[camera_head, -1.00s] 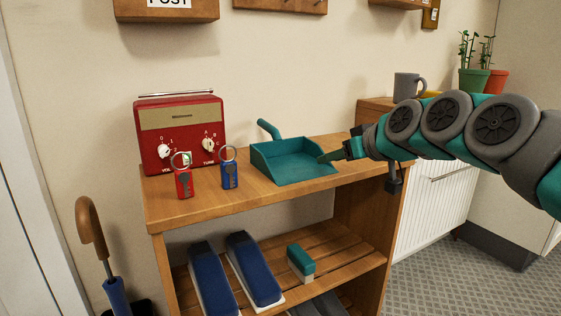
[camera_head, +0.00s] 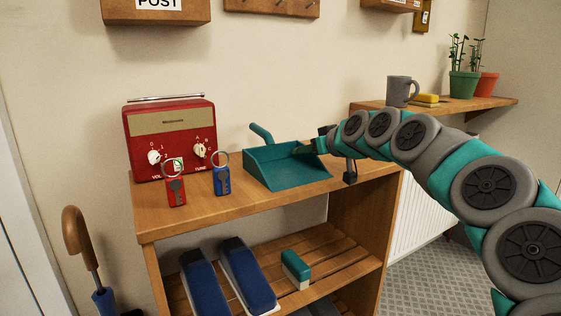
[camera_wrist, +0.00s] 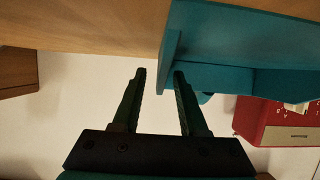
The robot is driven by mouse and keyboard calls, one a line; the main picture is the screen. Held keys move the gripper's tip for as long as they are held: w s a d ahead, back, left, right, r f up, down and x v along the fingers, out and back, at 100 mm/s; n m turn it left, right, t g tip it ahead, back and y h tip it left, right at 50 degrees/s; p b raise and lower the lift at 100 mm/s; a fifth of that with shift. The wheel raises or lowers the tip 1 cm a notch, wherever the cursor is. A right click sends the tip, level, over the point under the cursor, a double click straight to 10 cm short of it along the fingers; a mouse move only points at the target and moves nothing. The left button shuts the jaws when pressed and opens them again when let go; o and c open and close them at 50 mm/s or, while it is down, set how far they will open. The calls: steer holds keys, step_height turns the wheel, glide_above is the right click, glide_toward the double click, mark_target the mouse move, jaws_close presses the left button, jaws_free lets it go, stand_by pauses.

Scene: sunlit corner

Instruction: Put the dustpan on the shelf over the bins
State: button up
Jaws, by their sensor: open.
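The teal dustpan (camera_head: 290,172) sits on the wooden bench top, its short handle (camera_head: 261,133) pointing up at the back left. My gripper (camera_head: 309,147) is open at the dustpan's right side wall. In the wrist view my gripper (camera_wrist: 159,74) has its two dark fingers apart, with the edge of the dustpan's side wall (camera_wrist: 171,45) close to the right finger; I cannot tell whether they touch. A wooden wall shelf (camera_head: 470,107) is at the right. No bins can be made out.
A red radio (camera_head: 170,140), a red key tag (camera_head: 176,191) and a blue key tag (camera_head: 221,180) stand left of the dustpan. A grey mug (camera_head: 401,91), a yellow sponge (camera_head: 426,99) and potted plants (camera_head: 464,85) stand on the right shelf. Shoes (camera_head: 246,275) lie below.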

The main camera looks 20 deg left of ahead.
steer(key=shift+w, duration=0.1)
jaws_close()
stand_by(0.3)
stand_by(1.1)
